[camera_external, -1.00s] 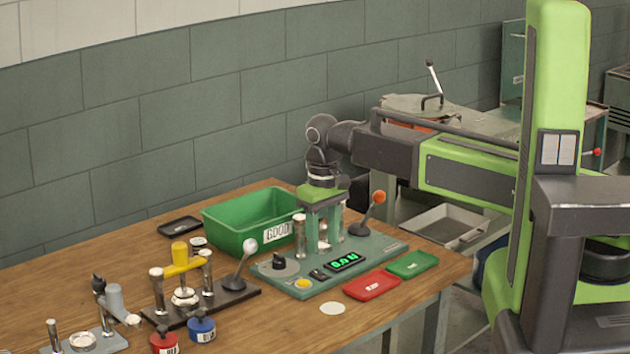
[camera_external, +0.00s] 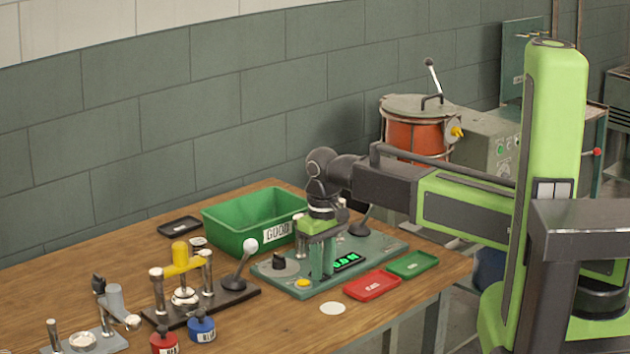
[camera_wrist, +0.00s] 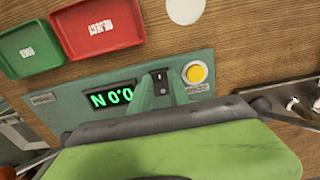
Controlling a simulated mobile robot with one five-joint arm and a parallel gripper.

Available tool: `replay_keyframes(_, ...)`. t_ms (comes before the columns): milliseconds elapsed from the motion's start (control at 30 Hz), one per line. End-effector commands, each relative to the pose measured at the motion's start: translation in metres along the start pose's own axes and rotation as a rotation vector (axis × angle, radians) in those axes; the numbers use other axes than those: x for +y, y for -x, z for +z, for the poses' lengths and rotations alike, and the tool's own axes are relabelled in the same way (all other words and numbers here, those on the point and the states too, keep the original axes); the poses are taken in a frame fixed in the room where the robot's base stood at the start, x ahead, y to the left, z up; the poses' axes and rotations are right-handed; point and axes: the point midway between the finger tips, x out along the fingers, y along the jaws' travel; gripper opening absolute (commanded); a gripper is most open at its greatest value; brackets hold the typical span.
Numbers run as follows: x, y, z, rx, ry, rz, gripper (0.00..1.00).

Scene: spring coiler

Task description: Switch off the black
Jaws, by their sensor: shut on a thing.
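The black switch (camera_wrist: 161,82) sits on the green test panel (camera_external: 382,246), between the lit display (camera_external: 348,262) and the yellow button (camera_external: 302,283). In the wrist view the display (camera_wrist: 112,97) reads 0.0 N, and the yellow button (camera_wrist: 196,73) is beside the switch. I cannot tell the switch's position.
A black knob (camera_external: 279,262) and a black-handled lever (camera_external: 361,226) stand on the panel. The green GOOD bin (camera_external: 225,231) is behind it. A red tray (camera_external: 372,285) and green tray (camera_external: 413,265) lie in front. A yellow-topped press (camera_external: 181,262) stands to the left.

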Motion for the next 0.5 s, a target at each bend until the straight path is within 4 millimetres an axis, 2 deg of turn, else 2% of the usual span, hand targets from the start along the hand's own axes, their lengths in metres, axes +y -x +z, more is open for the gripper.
replay_keyframes(267,0.0,0.0,-0.003,-0.02,0.0,0.0,0.0)
replay_keyframes(500,-0.001,-0.001,-0.011,-0.196,0.0,0.0,0.0)
